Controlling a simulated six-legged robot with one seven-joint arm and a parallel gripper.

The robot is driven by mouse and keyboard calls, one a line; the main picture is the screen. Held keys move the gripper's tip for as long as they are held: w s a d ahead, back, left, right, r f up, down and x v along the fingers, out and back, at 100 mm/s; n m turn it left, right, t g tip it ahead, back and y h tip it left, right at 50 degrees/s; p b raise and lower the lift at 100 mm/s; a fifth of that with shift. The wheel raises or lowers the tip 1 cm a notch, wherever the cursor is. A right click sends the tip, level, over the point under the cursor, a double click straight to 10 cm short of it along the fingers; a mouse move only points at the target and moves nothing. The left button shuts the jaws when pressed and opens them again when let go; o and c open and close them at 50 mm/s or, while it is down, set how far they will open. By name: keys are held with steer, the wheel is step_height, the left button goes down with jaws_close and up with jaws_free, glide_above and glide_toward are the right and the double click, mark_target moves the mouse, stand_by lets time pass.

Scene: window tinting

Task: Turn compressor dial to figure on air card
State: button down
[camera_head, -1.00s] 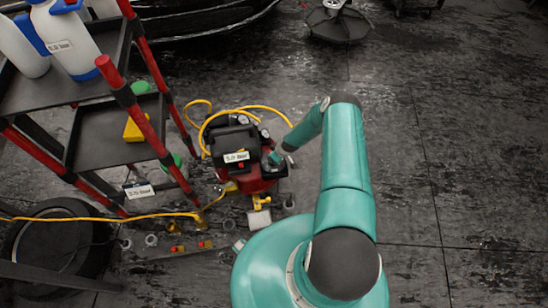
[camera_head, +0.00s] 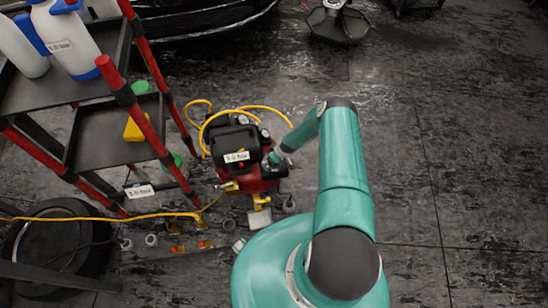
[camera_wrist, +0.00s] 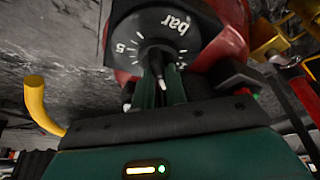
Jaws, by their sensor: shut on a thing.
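The red and black compressor (camera_head: 240,150) stands on the floor with a white label ending in "bar"; its figure is too small to read surely. In the wrist view its black round dial face (camera_wrist: 165,32) shows "bar", a 5 and tick marks. My gripper (camera_wrist: 157,72) is shut at the dial's centre, apparently on its knob, which the fingers mostly hide. In the head view my gripper (camera_head: 275,160) is at the compressor's right side. A white card (camera_head: 139,191) hangs on the cart's lower bar, its figure also ending in "bar"; I cannot read it surely.
A red-legged cart (camera_head: 110,130) with bottles stands left of the compressor. A yellow hose (camera_head: 262,108) loops around the compressor. A tyre (camera_head: 60,245) and small fittings (camera_head: 190,246) lie at lower left. The floor at right is clear.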

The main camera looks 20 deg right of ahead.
steer(key=shift+m, duration=0.3)
steer(key=m+h, duration=0.1)
steer(key=m, duration=0.1)
steer(key=m+h, duration=0.1)
steer(key=m, duration=0.1)
steer(key=shift+a+m, duration=0.2)
steer(key=shift+m, duration=0.1)
steer(key=m+h, duration=0.2)
steer(key=m, duration=0.2)
steer(key=shift+m, duration=0.4)
steer(key=c, duration=1.4)
jaws_free()
steer(key=shift+c, duration=0.2)
steer(key=v, duration=1.4)
